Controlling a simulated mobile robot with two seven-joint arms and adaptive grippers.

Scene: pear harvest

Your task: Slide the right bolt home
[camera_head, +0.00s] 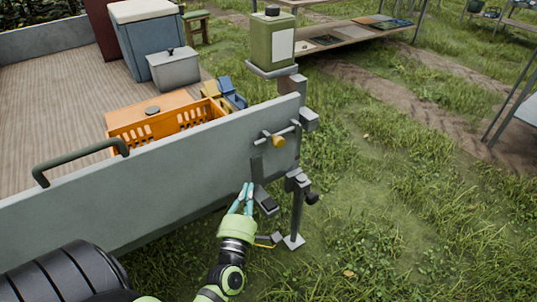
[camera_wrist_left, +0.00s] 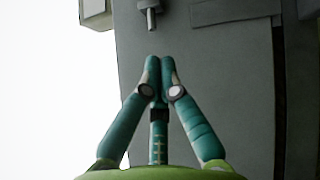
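The right bolt (camera_head: 265,136) is a thin grey bar with a yellow knob (camera_head: 278,142), near the right end of the grey tailgate (camera_head: 190,165). The bar points toward the post (camera_head: 297,195) at the right; I cannot tell whether its tip is inside a socket. My left gripper (camera_head: 247,187) is below and left of the knob, apart from it, in front of the lower tailgate. In the left wrist view its two teal fingers (camera_wrist_left: 160,62) meet at the tips with nothing visible between them. My right gripper is not in view.
A dark latch (camera_head: 265,200) sits low on the tailgate beside my left gripper. A green canister (camera_head: 272,40) stands on a small shelf above the post. An orange crate (camera_head: 122,142) and a curved handle (camera_head: 82,157) are farther left. Grass to the right is open.

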